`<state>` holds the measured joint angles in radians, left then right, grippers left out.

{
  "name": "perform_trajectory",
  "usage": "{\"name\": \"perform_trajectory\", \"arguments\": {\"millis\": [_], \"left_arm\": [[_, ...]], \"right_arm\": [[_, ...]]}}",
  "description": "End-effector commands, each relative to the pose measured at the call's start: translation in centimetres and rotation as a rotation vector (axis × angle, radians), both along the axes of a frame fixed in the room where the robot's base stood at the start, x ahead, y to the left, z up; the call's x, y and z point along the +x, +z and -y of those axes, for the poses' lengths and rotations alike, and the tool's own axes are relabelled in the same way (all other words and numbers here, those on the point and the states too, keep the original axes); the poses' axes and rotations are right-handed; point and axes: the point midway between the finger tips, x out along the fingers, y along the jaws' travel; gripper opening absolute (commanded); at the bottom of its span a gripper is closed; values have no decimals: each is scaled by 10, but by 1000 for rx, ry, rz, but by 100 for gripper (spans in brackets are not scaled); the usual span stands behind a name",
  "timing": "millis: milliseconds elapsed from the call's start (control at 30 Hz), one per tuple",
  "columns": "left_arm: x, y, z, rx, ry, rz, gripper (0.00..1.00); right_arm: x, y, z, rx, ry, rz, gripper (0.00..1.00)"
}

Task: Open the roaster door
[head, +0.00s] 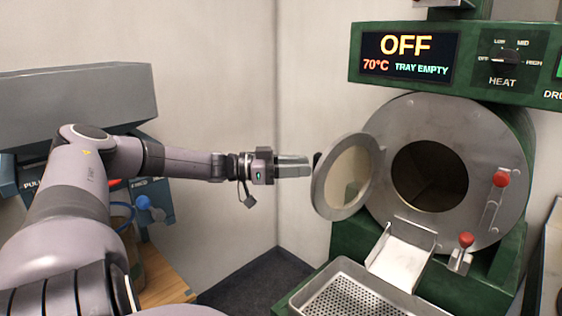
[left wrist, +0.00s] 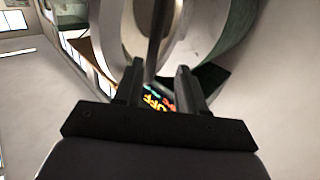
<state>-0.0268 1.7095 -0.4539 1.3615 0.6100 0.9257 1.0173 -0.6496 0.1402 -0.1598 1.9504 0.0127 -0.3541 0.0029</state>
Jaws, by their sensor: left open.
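The round roaster door (head: 348,176) has a metal rim and a pale window. It stands swung open to the left of the drum mouth (head: 430,176), whose opening is uncovered. My left gripper (head: 308,166) is level with the door's outer edge, beside a small dark handle (head: 317,159). In the left wrist view the two fingers (left wrist: 158,74) are apart, and a dark bar (left wrist: 158,35), likely the handle, lines up with the gap between them. I cannot tell whether they touch it. The door rim (left wrist: 133,45) shows just beyond. My right gripper is out of view.
The green roaster panel (head: 456,64) reads OFF, 70°C, TRAY EMPTY. A chute (head: 402,254) and perforated tray (head: 350,300) sit below the drum. Red-knobbed levers (head: 501,179) are at right. A blue-grey machine (head: 70,95) stands left. Free space lies between the machines.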

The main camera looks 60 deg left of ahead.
Motion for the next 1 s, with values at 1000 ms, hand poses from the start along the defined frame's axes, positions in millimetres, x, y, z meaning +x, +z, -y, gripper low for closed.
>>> {"name": "perform_trajectory", "arguments": {"millis": [1000], "left_arm": [[-37,0,-22,-3,-1,3,40]], "right_arm": [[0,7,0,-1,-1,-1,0]]}}
